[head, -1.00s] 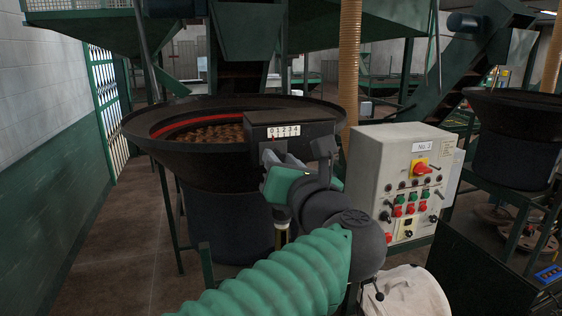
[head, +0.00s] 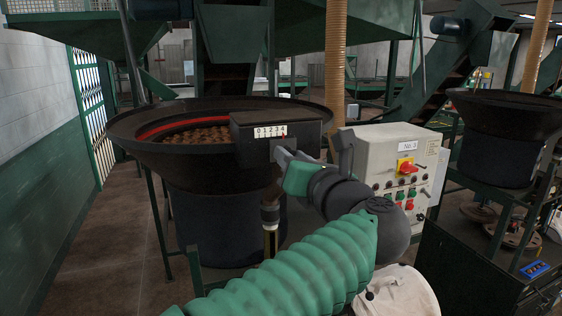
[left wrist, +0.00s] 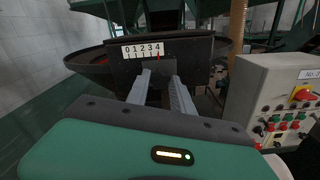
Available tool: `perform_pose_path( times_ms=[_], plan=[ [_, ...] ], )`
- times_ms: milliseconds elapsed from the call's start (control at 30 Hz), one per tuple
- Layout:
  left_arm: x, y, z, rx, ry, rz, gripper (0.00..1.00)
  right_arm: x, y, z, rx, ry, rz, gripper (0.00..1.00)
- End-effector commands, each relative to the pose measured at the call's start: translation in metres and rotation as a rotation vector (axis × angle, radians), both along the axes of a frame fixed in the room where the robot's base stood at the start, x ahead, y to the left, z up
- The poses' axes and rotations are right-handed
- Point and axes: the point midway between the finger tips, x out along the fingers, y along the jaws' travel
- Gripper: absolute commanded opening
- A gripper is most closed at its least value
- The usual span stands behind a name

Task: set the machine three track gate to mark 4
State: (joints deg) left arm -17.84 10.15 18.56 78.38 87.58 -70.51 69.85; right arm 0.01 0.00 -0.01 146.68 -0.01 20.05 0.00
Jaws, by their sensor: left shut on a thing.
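The gate's dark box (head: 308,133) sits at the rim of the black round hopper (head: 125,128). Its white scale plate (head: 270,131) reads 0 to 4 and also shows in the left wrist view (left wrist: 143,51). A red pointer (left wrist: 158,57) stands under the 4, at the scale's right end. My left gripper (head: 281,155) is in front of the box, just below the scale. In the left wrist view its two fingers (left wrist: 162,80) reach to the box front. My right gripper is not in view.
A grey control box (head: 385,150) labelled No. 3, with a red and yellow switch, stands close right of my left arm. A second hopper (head: 500,145) is farther right. A pale sack (head: 405,292) lies below my forearm. Open floor (head: 120,240) shows at left.

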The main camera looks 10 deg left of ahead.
Motion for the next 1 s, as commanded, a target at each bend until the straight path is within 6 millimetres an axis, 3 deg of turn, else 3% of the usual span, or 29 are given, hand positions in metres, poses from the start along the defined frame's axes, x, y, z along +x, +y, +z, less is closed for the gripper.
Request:
perform_pose_path(
  times_ms=[167, 200, 333, 733, 1000],
  plan=[
    [0.000, -0.004, 0.001, 0.001, -0.002, -0.011, 0.00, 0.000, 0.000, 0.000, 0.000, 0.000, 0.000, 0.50],
    [0.000, -0.004, 0.001, 0.001, -0.002, -0.011, 0.33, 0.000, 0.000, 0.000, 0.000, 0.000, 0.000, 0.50],
    [0.000, -0.003, 0.001, 0.001, -0.002, -0.010, 0.50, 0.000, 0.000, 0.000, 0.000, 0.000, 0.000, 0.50],
    [-0.009, -0.010, -0.001, 0.000, -0.003, -0.011, 0.50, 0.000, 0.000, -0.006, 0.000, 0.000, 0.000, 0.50],
    [-0.065, -0.051, -0.006, 0.000, -0.003, -0.015, 0.50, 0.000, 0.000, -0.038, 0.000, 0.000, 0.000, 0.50]
  ],
)
